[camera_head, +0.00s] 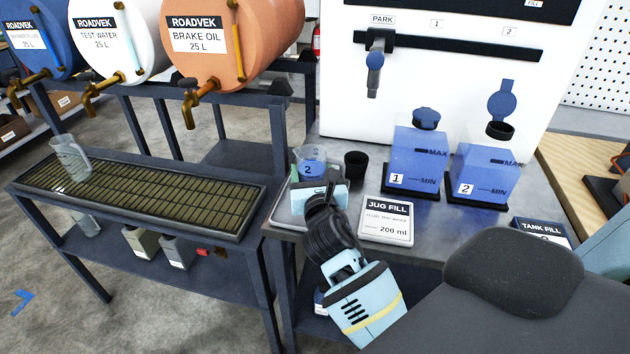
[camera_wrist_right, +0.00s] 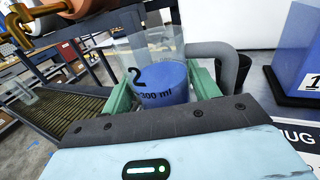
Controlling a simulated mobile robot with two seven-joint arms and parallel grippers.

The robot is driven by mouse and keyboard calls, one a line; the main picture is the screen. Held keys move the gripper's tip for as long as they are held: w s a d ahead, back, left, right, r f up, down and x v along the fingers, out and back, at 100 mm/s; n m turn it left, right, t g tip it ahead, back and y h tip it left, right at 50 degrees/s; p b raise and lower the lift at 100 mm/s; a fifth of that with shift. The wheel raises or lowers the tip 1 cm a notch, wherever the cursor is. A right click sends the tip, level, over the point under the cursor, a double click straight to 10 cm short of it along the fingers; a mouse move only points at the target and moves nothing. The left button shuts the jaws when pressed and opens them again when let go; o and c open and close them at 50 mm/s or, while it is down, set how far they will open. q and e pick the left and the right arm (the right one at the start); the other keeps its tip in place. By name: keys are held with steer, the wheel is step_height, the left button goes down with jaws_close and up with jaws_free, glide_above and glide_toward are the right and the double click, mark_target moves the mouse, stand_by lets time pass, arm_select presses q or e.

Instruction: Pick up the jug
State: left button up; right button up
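A clear jug (camera_head: 312,162) with blue liquid and the number 2 stands at the front left of the steel bench top. In the right wrist view the jug (camera_wrist_right: 162,84) is marked 300 ml, and its grey handle points right. My right gripper (camera_head: 322,188) is low in front of the jug, covering its lower part. Its green fingers (camera_wrist_right: 162,92) lie on either side of the jug, close to its walls; contact is hard to judge. My left gripper is not in view.
Another clear jug (camera_head: 70,157) stands on the grated drip tray (camera_head: 140,196) at left, below the barrels. A black cup (camera_head: 355,164) stands right of the blue jug. A JUG FILL sign (camera_head: 386,219) and blue tanks (camera_head: 416,163) are farther right.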

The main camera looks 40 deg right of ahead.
mark_target(314, 165)
steer(key=shift+r, duration=0.1)
steer(key=shift+c, duration=0.4)
steer(key=shift+r, duration=0.6)
step_height(314, 165, up, 3)
steer(key=shift+f+p, duration=0.2)
steer(key=shift+p, duration=0.35)
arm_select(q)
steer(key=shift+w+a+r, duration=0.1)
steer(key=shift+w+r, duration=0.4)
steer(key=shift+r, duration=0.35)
arm_select(e)
steer(key=s+a+r, duration=0.1)
steer(key=s+a, duration=0.1)
steer(key=s, duration=1.4)
